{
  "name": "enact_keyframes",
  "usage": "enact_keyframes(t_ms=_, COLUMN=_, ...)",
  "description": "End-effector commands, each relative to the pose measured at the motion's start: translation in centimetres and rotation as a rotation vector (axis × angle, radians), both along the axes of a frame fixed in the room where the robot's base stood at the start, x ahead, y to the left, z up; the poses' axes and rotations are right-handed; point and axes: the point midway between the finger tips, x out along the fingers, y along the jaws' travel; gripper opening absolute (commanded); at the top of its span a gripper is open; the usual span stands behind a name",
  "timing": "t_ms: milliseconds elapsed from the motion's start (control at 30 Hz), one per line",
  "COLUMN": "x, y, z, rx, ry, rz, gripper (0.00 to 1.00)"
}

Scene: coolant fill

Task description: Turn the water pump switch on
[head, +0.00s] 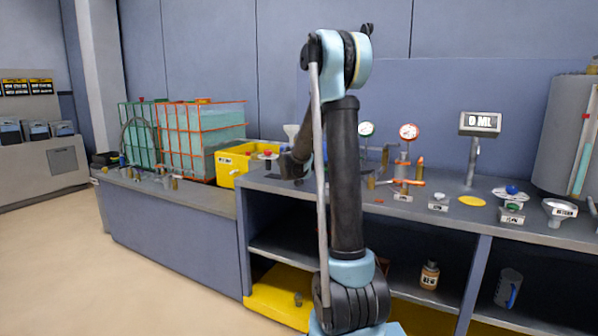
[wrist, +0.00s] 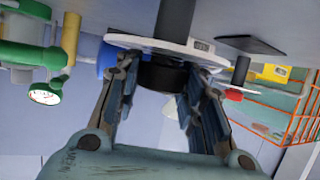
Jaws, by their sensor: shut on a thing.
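In the wrist view my gripper (wrist: 160,78) is shut on a black round knob (wrist: 160,74), with one finger on each side of it. The knob sits on a white round plate (wrist: 126,41) that carries a small label too small to read. I cannot tell from the label whether this is the water pump switch, or which way it is turned. In the head view my dark wrist (head: 294,165) reaches down over the left end of the grey bench (head: 400,213). My arm hides the knob and the fingertips there.
A red knob (wrist: 233,95) stands close beside my gripper. A green-rimmed gauge (wrist: 45,92) on a green pipe is on the other side. A yellow crate (head: 230,165) and caged tanks (head: 203,140) stand left. Gauges, valves and a display (head: 480,123) stand right.

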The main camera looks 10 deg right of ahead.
Motion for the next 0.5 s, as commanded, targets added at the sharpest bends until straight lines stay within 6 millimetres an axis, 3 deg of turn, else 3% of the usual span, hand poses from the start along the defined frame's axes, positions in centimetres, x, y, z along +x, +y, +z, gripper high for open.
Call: enact_keyframes(t_ms=500, x=0.16, y=0.47, z=-0.04, rx=0.002, ry=-0.001, rz=-0.372, gripper=0.13)
